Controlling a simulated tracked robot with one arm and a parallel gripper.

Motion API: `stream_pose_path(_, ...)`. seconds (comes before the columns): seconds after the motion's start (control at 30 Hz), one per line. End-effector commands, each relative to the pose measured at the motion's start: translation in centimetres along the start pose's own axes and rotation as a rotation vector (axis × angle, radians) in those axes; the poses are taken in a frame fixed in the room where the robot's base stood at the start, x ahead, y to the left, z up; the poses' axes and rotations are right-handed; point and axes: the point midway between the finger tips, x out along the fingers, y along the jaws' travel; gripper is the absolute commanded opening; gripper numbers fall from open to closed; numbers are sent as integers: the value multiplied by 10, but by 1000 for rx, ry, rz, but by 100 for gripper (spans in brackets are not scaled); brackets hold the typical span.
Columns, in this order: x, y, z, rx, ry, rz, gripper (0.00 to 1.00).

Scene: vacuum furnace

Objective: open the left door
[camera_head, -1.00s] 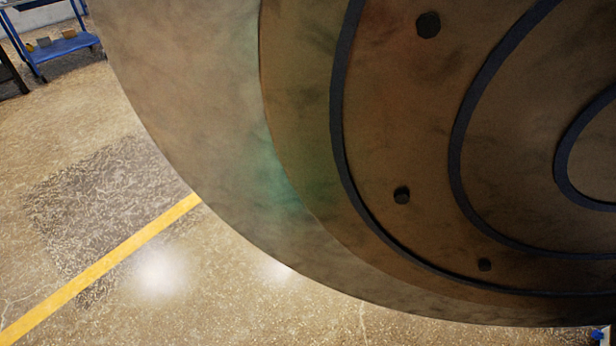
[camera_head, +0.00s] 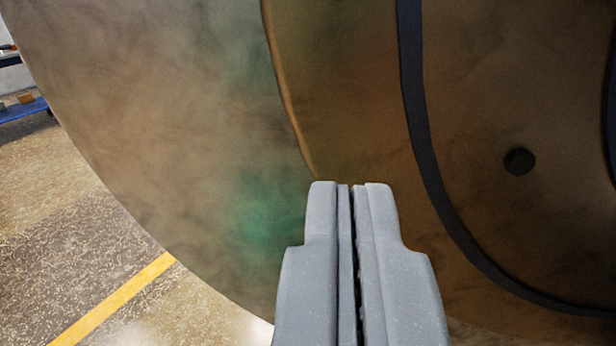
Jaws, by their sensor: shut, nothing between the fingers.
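A large round door (camera_head: 150,120) with a brown, stained metal face fills most of the view. I cannot tell from this view alone whether it is the left door. It has a raised inner disc, dark curved bands (camera_head: 415,100) and a dark bolt-like knob (camera_head: 519,161). My gripper (camera_head: 350,186) is at the lower middle, in front of the door's face near the edge of the inner disc. Its two grey fingers are shut together with nothing between them. I cannot tell whether the fingertips touch the door. No handle shows.
Speckled floor (camera_head: 50,190) shows at the lower left, with a yellow line (camera_head: 115,298) across it. Part of a blue cart (camera_head: 22,110) with small items stands at the far left edge. The floor between is clear.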

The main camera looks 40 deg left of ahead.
Motion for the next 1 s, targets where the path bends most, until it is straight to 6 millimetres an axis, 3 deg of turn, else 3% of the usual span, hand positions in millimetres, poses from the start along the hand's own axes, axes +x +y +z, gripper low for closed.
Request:
stream_pose_path(0.7,95,2,-2,-3,2,3,0)
stream_pose_path(1.0,120,3,1,-1,-3,5,0)
